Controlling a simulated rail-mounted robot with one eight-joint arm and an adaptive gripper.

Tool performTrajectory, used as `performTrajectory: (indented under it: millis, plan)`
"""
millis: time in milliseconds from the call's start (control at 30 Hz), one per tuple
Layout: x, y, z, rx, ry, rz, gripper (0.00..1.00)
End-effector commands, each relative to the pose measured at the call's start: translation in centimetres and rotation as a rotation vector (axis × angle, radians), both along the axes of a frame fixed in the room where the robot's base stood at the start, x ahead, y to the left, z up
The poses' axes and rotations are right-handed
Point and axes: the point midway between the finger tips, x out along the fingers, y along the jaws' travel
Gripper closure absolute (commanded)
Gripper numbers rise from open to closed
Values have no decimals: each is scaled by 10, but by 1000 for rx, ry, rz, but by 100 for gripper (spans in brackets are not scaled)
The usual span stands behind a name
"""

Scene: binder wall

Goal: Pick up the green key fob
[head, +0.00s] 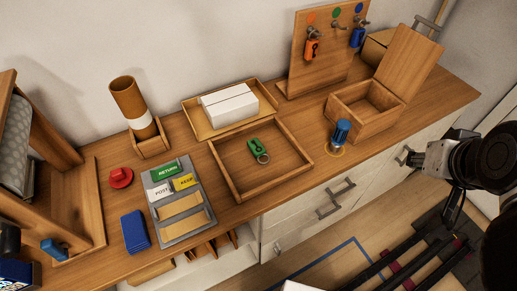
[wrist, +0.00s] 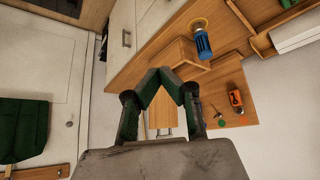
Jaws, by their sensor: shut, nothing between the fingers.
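The green key fob (head: 257,147), with a metal ring, lies flat in the open wooden tray (head: 230,180) in the middle of the counter in the head view. It does not show in the wrist view. My gripper (wrist: 158,74) is shut and empty, its two dark fingers meeting at the tips. In the head view my arm is at the right, beyond the counter's front edge and well away from the fob.
A blue-capped stamp (head: 341,133) stands right of the tray. An open-lidded wooden box (head: 365,123) and a pegboard (head: 325,70) with orange and blue fobs stand behind. A tray with white boxes (head: 229,105) is behind the fob's tray; a card holder (head: 183,235) is left.

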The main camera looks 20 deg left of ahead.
Motion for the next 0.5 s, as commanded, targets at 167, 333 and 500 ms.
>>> performTrajectory:
  millis: [167, 333, 500]
  plan:
    - [0, 0, 0, 0, 0, 0, 100]
    - [0, 0, 0, 0, 0, 0, 85]
    - [0, 0, 0, 0, 0, 0, 63]
